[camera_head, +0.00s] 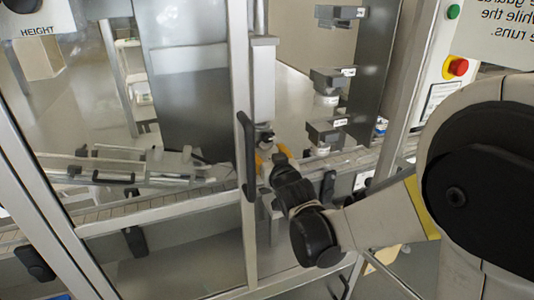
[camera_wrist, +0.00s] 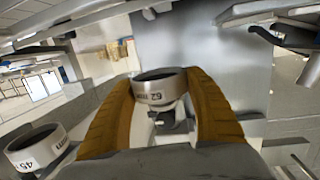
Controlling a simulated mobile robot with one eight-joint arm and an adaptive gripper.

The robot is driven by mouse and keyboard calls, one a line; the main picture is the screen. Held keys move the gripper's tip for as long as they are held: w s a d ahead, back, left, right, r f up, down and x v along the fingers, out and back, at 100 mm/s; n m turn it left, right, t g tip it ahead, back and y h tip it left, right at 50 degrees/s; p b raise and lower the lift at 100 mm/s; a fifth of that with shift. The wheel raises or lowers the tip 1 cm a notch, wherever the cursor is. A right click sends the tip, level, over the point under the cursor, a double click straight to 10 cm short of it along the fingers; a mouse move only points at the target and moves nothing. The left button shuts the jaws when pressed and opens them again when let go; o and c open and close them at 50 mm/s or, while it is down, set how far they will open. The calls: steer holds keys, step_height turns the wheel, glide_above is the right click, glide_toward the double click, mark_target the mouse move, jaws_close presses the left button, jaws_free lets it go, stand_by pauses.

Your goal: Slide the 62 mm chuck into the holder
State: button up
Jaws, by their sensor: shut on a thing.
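The 62 mm chuck (camera_wrist: 160,91) is a short silvery ring marked "62 mm", with a dark open top. My gripper (camera_wrist: 161,82) has its two yellow fingers on either side of it and is shut on it. In the head view my gripper (camera_head: 270,156) is inside the machine, in front of the grey column (camera_head: 264,85), and largely covers the chuck. A metal bracket with a dark clamp-like part (camera_wrist: 176,121) shows below and behind the chuck in the wrist view. I cannot tell whether this is the holder or whether the chuck touches it.
A ring marked "45 mm" (camera_wrist: 40,148) stands at the lower left in the wrist view. The guard door frame with its dark handle (camera_head: 247,155) is close left of my gripper. Labelled dark shelves (camera_head: 327,130) stand to the right. A conveyor (camera_head: 160,200) runs below.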

steer(key=shift+w+a, duration=0.15)
steer(key=shift+w, duration=0.3)
steer(key=shift+w, duration=0.15)
steer(key=shift+w+a, duration=0.25)
steer(key=shift+w, duration=0.3)
steer(key=shift+w, duration=0.2)
stand_by(0.3)
steer(key=shift+w+a, duration=0.15)
steer(key=shift+w, duration=0.15)
steer(key=shift+w, duration=0.25)
stand_by(0.3)
steer(key=o, duration=1.3)
steer(key=shift+c, duration=0.2)
